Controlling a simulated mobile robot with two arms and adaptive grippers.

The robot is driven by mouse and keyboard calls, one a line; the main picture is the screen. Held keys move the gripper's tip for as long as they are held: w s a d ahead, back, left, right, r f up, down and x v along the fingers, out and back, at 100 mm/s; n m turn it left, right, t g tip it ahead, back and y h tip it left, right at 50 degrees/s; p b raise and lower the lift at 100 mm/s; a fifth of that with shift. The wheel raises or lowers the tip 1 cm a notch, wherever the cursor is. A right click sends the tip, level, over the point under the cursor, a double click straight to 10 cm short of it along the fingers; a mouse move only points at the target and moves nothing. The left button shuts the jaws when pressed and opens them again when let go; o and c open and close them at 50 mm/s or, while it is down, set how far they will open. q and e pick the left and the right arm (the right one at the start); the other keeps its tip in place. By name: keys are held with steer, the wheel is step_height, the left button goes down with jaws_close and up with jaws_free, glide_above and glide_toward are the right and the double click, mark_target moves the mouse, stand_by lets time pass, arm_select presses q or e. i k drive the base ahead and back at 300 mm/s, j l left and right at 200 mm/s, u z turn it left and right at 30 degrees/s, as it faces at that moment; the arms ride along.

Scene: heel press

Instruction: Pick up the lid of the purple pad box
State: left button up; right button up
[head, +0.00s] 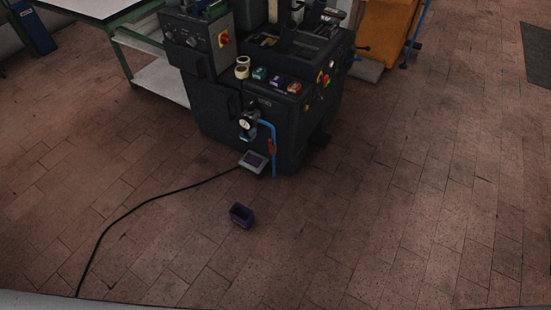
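A small dark purple box (241,215) stands on the tiled floor in front of the machine. It looks open at the top, with a dark inside. On the machine's front ledge sit three small coloured pieces in a row: a teal one (260,74), a purple one (277,80) and an orange-red one (294,87). They are too small to tell whether any is a lid. Neither of my grippers shows in the head view.
A dark machine (220,108) stands at the top centre. A green-framed table (122,55) is left. Floor to the right is clear.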

mark_target(253, 160)
steer(key=i+j+z, duration=0.35)
steer(key=j+z, duration=0.2)
steer(key=j, duration=0.2)
steer(key=i+j+z, duration=0.1)
steer(key=j+z, duration=0.15)
steer(key=j, duration=0.15)
